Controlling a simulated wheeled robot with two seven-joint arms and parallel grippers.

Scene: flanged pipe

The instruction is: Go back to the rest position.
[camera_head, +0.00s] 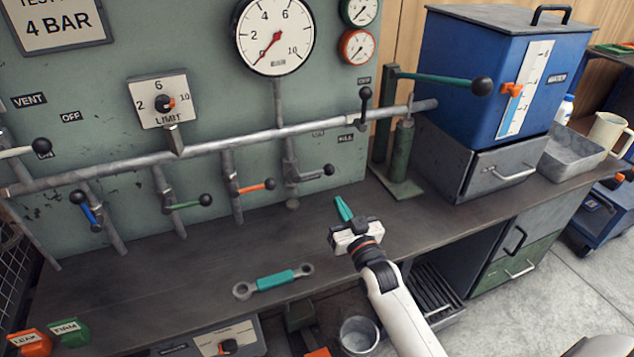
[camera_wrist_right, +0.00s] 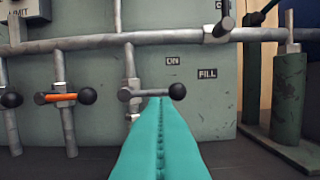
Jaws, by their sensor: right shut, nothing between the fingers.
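My right gripper (camera_head: 342,207) reaches in from the bottom right over the front part of the bench. Its teal fingers are shut and empty, and they point toward the panel. In the right wrist view the shut fingers (camera_wrist_right: 161,105) fill the lower middle, with the grey valve lever (camera_wrist_right: 150,93) beyond their tips. In the head view that grey lever (camera_head: 313,173) is behind and left of the fingers. My left gripper is not in view.
The pipe (camera_head: 240,138) with several levers runs across the panel. A teal-handled wrench (camera_head: 275,281) lies on the bench (camera_head: 180,285) left of my right gripper. A green hand pump (camera_head: 402,150) and a blue tank (camera_head: 480,70) stand to the right. Air around the gripper is clear.

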